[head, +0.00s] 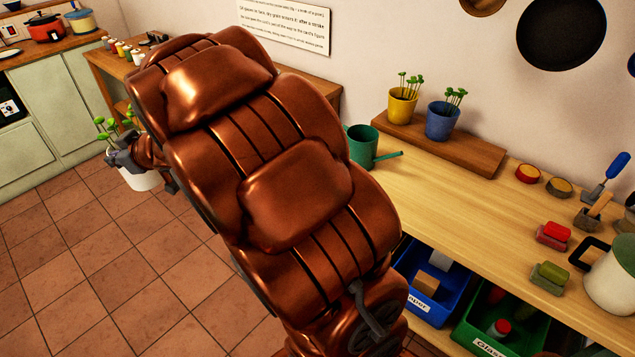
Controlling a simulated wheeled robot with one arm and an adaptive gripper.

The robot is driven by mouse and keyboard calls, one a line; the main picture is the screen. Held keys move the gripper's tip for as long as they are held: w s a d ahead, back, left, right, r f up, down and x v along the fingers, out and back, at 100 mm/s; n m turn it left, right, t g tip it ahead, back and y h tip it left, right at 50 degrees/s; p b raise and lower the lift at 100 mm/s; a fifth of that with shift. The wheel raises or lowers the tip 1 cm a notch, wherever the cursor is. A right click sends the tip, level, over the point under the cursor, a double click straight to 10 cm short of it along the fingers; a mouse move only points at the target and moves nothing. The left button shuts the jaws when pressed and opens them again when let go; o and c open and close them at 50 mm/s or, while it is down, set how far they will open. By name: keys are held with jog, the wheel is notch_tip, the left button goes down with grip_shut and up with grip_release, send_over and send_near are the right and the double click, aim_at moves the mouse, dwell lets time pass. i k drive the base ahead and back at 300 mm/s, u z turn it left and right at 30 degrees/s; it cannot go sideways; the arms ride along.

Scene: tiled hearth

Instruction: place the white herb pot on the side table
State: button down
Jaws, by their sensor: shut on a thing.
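The white herb pot (142,181) with green leaves hangs in the air at the left, over the tiled floor. My gripper (146,166) is shut on it near the rim, and the pot looks roughly upright. My copper arm hides part of the gripper and the pot's right side. A wooden table (100,64) stands behind my arm against the wall, with small jars near its left end. It may be the side table; much of its top is hidden by my arm.
A long wooden bench (420,205) at the right holds a green watering can (362,146), a yellow pot (402,107), a blue pot (442,121) and tools. Blue and green bins sit below. A green cabinet (40,115) stands at the far left. Open floor (90,260) lies at lower left.

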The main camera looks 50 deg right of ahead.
aim_at(467, 218)
jog(key=i, duration=1.6)
jog(key=z, duration=3.5)
